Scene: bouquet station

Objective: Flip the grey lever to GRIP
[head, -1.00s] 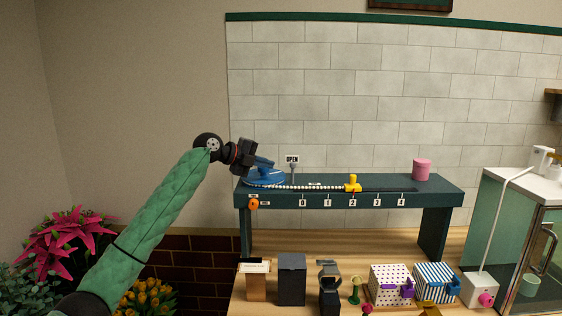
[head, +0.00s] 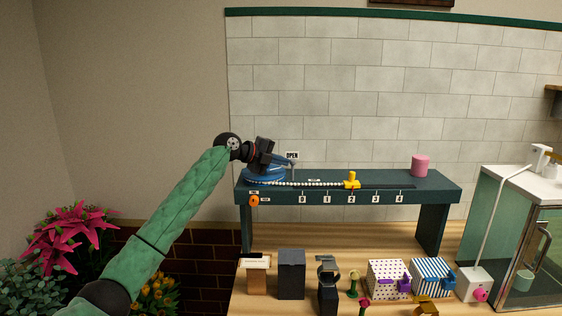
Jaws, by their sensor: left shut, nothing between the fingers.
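The grey lever (head: 293,168) stands on the dark green bench, under a small sign reading OPEN (head: 292,155). The lever is small and partly covered by my gripper, so I cannot tell its exact tilt. No GRIP label is readable. My left gripper (head: 284,162) is shut and empty, just left of the lever above a round blue base (head: 265,174). Its tips are at or very near the lever; I cannot tell whether they touch. My right gripper is not in view.
The dark green bench (head: 430,189) carries a white bead row, a yellow slider (head: 351,180) and a pink cylinder (head: 420,166). An orange knob (head: 254,200) is on its front. Boxes, including a dotted one (head: 388,278), stand on the wooden table below. A glass cabinet is at right.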

